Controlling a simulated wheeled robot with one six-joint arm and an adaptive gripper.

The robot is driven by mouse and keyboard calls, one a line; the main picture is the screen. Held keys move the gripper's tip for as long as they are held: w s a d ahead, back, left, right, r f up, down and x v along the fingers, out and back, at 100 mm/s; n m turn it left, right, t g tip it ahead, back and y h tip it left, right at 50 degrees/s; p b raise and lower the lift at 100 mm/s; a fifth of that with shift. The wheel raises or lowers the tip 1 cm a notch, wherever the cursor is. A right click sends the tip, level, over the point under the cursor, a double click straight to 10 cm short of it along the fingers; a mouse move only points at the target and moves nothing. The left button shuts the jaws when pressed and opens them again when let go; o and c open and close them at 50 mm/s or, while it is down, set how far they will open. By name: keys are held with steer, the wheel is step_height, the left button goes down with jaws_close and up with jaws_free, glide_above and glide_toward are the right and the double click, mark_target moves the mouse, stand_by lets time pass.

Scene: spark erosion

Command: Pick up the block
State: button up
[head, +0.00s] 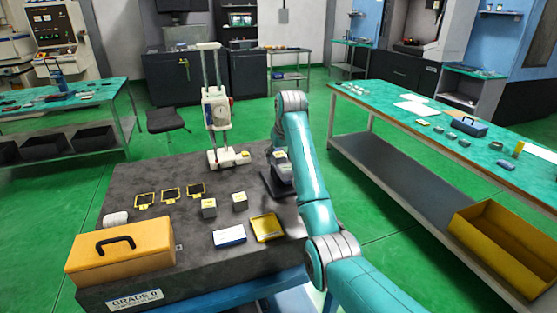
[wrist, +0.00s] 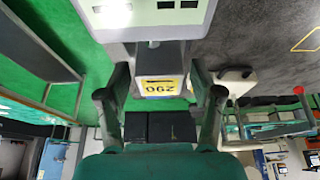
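The block (wrist: 160,88) is grey with a yellow numbered label and shows upside down in the middle of the wrist view. My gripper (wrist: 160,78) has one finger on each side of it. Narrow gaps show between the fingers and the block, so the gripper looks open around it. There the block is mostly hidden by my arm.
A white height gauge (head: 217,115) stands left of my gripper. A yellow tray (head: 267,227), a white-and-blue card (head: 230,235) and an orange case (head: 122,252) lie nearer.

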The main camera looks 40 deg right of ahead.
jaws_close()
steer(key=shift+r, duration=0.15)
